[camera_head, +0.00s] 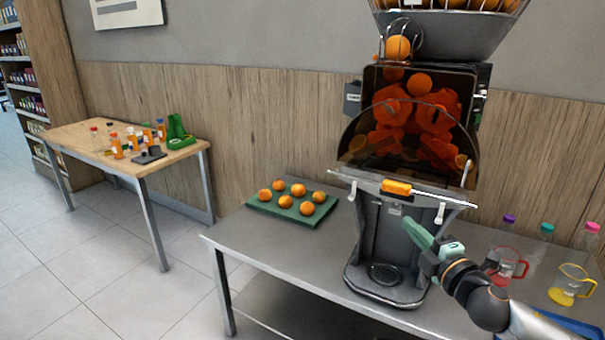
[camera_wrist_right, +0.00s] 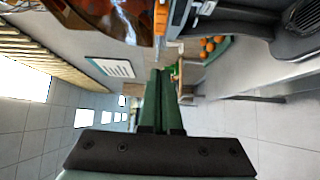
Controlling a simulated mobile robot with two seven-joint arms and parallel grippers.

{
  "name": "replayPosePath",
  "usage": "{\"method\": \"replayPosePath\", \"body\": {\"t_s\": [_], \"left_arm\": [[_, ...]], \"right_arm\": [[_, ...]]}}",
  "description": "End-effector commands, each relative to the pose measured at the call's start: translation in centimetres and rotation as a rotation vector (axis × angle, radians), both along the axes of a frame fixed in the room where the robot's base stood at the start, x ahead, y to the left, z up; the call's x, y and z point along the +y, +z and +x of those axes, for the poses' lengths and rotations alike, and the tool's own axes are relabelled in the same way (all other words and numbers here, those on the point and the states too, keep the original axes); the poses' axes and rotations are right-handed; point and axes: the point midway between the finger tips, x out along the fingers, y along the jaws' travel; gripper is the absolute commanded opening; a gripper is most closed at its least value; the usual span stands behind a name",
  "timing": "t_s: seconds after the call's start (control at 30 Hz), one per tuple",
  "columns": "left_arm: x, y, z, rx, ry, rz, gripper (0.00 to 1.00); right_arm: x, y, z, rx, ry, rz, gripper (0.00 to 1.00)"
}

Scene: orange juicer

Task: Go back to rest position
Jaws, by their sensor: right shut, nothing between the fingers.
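My right gripper (camera_head: 412,228) is in front of the juicer's lower body, at the right of the head view. Its green fingers are closed together and hold nothing; they also show in the right wrist view (camera_wrist_right: 160,78). The orange juicer (camera_head: 386,245) stands on the metal table, with orange parts behind its dark clear cover (camera_head: 415,130) and an orange tap piece (camera_head: 397,187) at its front. The fingertips appear close to the juicer's front; I cannot tell whether they touch it. My left gripper does not show.
A green tray (camera_head: 259,204) with several oranges lies left of the juicer. A red-handled jug (camera_head: 507,265), a yellow jug (camera_head: 570,286), capped bottles and a blue tray (camera_head: 572,322) are at the right near my arm. A wooden table (camera_head: 75,133) with bottles stands far left. Floor between is clear.

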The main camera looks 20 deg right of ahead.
Motion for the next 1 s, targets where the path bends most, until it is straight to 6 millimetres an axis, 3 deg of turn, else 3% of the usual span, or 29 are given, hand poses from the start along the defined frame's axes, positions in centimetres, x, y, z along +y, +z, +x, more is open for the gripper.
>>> {"method": "replayPosePath", "body": {"t_s": [0.07,0.17,0.27,0.37,0.5,0.6,0.7,0.83,1.0], "left_arm": [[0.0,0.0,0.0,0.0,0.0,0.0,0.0],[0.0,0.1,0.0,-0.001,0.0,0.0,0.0],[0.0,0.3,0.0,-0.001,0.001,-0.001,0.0],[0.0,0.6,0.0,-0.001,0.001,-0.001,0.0],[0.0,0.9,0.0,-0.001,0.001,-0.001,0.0],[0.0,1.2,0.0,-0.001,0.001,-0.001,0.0],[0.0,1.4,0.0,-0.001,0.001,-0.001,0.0],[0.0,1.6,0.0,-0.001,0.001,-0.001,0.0],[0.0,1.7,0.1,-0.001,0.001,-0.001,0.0]], "right_arm": [[0.0,-0.1,0.0,0.002,0.0,0.003,0.0],[0.2,-1.8,-0.4,0.032,-0.005,0.05,0.0],[0.8,-6.2,-1.5,0.105,-0.02,0.175,0.0],[2.5,-12.6,-3.8,0.216,-0.05,0.37,0.0],[6.7,-21.4,-8.5,0.377,-0.115,0.682,0.0],[10.8,-26.5,-12.5,0.483,-0.172,0.908,0.0],[15.3,-30.2,-16.4,0.571,-0.235,1.12,0.0],[20.2,-32.7,-20.1,0.648,-0.307,1.333,0.0],[23.4,-33.8,-22.3,0.691,-0.358,1.469,0.0]]}}
